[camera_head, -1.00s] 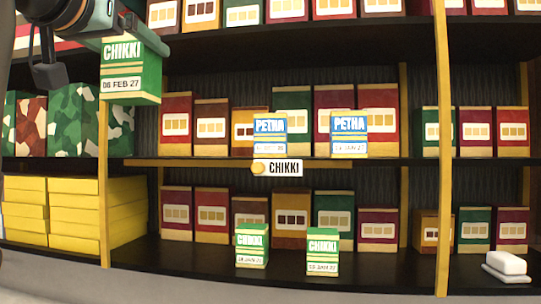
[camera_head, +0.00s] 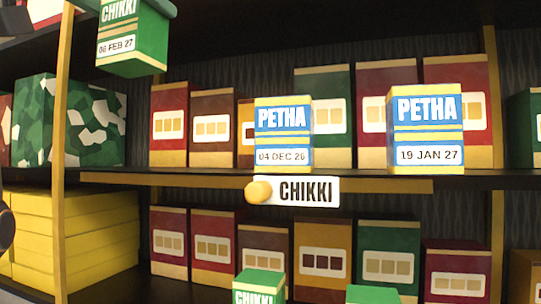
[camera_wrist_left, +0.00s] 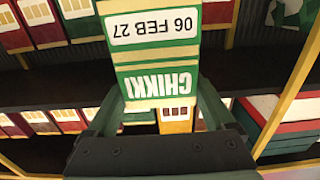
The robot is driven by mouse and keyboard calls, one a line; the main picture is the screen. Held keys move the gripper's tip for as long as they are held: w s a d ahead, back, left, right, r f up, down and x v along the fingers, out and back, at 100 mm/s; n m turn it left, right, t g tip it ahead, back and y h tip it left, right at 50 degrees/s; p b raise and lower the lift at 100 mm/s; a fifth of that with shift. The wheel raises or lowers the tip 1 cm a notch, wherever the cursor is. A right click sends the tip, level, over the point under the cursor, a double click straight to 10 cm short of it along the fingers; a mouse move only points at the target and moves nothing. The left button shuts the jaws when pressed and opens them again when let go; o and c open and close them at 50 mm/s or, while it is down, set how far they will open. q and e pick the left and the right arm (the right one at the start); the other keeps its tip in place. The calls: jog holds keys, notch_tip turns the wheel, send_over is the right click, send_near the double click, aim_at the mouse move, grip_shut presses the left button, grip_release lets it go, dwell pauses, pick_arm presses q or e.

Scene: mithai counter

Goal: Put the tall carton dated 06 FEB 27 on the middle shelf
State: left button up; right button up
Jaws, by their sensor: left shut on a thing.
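My left gripper (camera_wrist_left: 160,88) is shut on the tall green-and-white CHIKKI carton (camera_wrist_left: 155,55) dated 06 FEB 27. The carton appears upside down in the left wrist view. In the head view the carton (camera_head: 133,38) hangs upright at top left, above the level of the middle shelf (camera_head: 215,175) and apart from it; its top is cut off. The middle shelf carries two blue-and-white PETHA cartons at its front, dated 04 DEC 26 (camera_head: 284,135) and 19 JAN 27 (camera_head: 425,130). My right gripper is not in view.
A CHIKKI label (camera_head: 305,191) with a yellow knob sits on the shelf edge. Red, brown and green boxes line the back. Green CHIKKI cartons (camera_head: 258,287) stand below. A yellow post (camera_head: 60,150) is at left. Free shelf front lies left of and between the PETHA cartons.

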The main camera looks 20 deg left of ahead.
pick_arm(q)
jog(key=w+a+f, duration=0.2)
jog(key=w+f, duration=0.2)
jog(key=w+a+f, duration=0.2)
jog(key=w+f, duration=0.2)
jog(key=w+a+f, duration=0.2)
jog(key=w+f, duration=0.2)
jog(key=shift+w+a+f+b, duration=0.1)
jog(key=shift+w+f+b, duration=0.1)
jog(key=shift+f+b, duration=0.15)
jog(key=shift+f, duration=0.15)
